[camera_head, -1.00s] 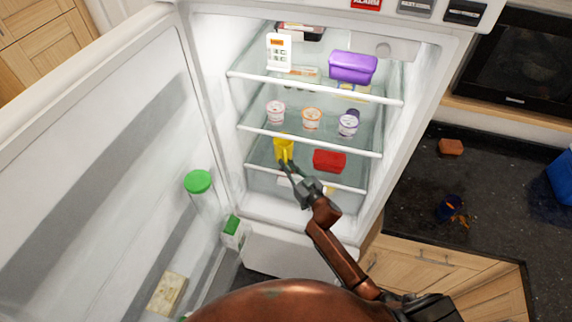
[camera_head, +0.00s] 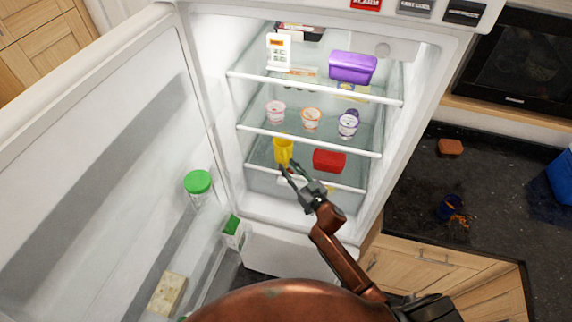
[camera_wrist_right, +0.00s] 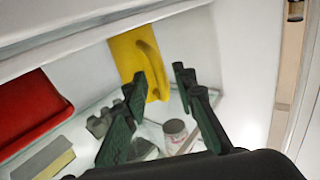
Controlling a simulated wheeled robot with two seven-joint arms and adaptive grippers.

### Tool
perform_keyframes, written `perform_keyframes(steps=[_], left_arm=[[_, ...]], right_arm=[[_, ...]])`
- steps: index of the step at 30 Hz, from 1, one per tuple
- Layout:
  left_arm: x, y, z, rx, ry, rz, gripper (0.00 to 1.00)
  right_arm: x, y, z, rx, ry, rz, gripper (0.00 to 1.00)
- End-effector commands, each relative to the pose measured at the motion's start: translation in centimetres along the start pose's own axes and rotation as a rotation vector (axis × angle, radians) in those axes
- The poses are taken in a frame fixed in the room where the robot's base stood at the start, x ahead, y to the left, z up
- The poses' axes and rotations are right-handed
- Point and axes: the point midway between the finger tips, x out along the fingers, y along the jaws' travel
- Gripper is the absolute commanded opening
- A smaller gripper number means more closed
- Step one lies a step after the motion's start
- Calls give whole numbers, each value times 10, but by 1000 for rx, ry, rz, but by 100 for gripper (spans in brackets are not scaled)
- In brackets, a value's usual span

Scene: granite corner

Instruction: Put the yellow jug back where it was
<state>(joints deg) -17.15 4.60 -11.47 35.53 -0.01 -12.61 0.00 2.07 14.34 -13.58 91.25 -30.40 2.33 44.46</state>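The yellow jug (camera_head: 283,151) stands on the lower glass shelf inside the open fridge, left of a red container (camera_head: 329,161). It also shows in the right wrist view (camera_wrist_right: 127,56), with its handle toward my gripper. My right gripper (camera_head: 288,168) is just in front of the jug. Its fingers (camera_wrist_right: 162,77) are spread apart with nothing held between them. The jug's handle and lower part show just beyond the fingertips; I cannot tell the exact gap. My left gripper is not in view.
Yogurt cups (camera_head: 311,119) stand on the shelf above, and a purple box (camera_head: 352,67) is higher up. The open fridge door (camera_head: 100,170) fills the left side, with a green-lidded jar (camera_head: 198,181) in it. A dark counter (camera_head: 420,200) lies at right.

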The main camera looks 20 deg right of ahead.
Motion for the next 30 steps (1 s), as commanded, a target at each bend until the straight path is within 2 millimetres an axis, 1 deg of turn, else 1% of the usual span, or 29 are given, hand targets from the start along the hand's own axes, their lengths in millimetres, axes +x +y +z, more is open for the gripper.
perform_keyframes(steps=[1,6,9,13,18,27,30], left_arm=[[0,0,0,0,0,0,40],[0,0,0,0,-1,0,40],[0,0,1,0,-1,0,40],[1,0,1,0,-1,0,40],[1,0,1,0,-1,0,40],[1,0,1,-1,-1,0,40],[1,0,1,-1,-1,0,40]], right_arm=[[-12,0,1,0,-3,0,25],[-49,0,1,1,-2,1,25],[-67,0,0,0,-1,0,25],[-85,0,1,1,-1,1,25],[-95,0,0,1,0,0,25],[-96,0,0,1,0,1,25],[-99,5,2,1,-15,23,25]])
